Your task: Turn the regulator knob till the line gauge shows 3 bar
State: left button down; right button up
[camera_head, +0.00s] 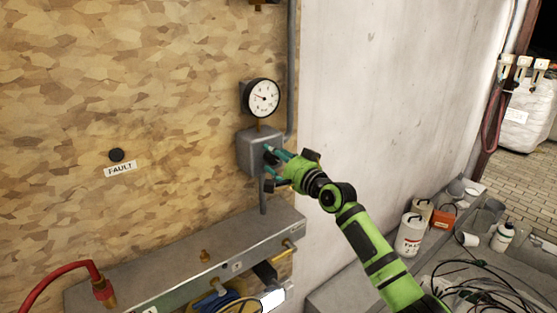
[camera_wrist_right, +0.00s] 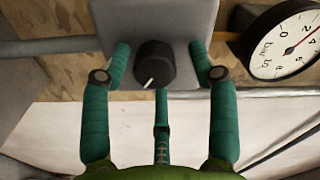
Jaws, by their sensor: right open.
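The regulator is a grey box (camera_head: 252,150) on the chipboard panel, under the round white line gauge (camera_head: 263,98). In the right wrist view the black regulator knob (camera_wrist_right: 154,66) has a white mark pointing to the lower left. The gauge (camera_wrist_right: 288,45) shows partly there, with a red needle; I cannot read its exact value. My right gripper (camera_head: 271,156) reaches the front of the box. In the wrist view its green fingers (camera_wrist_right: 160,75) are open, one on each side of the knob, with visible gaps. A third finger is below the knob. My left gripper is not in view.
A grey manifold ledge (camera_head: 190,262) with fittings and a red hose (camera_head: 60,272) lies below the regulator. A FAULT label (camera_head: 120,169) sits under a black button (camera_head: 116,155). Containers (camera_head: 411,235) and dark cables (camera_head: 480,290) clutter the lower right.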

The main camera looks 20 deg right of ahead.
jog(key=shift+s+d+f, duration=0.1)
jog(key=shift+s+f, duration=0.05)
jog(key=shift+s, duration=0.3)
jog(key=v, duration=1.1)
jog(key=shift+d, duration=0.1)
